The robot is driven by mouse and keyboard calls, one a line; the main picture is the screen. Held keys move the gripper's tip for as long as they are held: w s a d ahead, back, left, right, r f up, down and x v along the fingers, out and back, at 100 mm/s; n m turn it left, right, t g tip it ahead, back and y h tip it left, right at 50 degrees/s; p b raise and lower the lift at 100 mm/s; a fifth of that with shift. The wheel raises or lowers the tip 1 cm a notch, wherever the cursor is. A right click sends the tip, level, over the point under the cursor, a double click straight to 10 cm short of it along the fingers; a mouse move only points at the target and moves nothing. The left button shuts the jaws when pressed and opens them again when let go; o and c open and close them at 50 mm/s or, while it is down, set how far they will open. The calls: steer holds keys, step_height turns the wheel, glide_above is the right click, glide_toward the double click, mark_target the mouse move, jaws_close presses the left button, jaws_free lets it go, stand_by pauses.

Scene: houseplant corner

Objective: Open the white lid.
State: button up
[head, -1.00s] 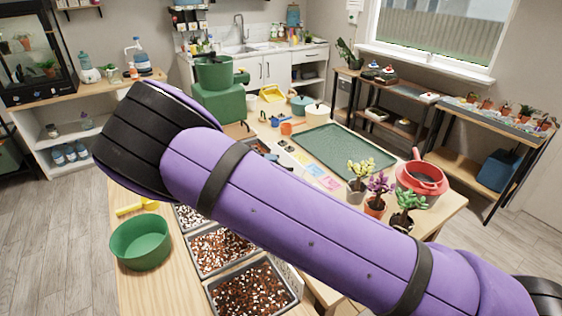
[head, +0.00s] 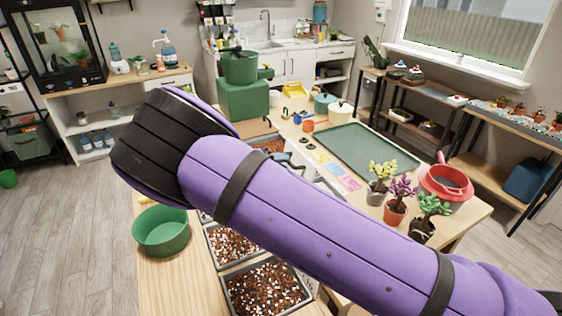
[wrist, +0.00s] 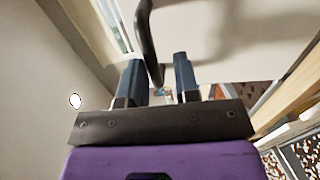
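In the wrist view a broad white surface (wrist: 225,45), apparently the white lid, fills the upper part. A dark curved handle (wrist: 148,45) stands out from it. My gripper (wrist: 158,75) has its two blue-grey fingers apart, and the near end of the handle shows between them, closer to the left finger. I cannot tell whether they touch. In the head view my purple arm hides most of this area. A small white panel (head: 299,158) shows just past the arm, perhaps part of the lid, with a blue-grey piece beside it.
Trays of potting mix (head: 265,290) and a green bowl (head: 161,232) are close to my arm on the wooden bench. Flowering pots (head: 396,210), a red pot (head: 446,185) and a green mat (head: 372,150) are to the right.

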steer(key=shift+o, duration=0.7)
steer(key=shift+r, duration=0.1)
steer(key=v, duration=1)
steer(key=shift+a, duration=0.35)
steer(key=shift+r, duration=0.1)
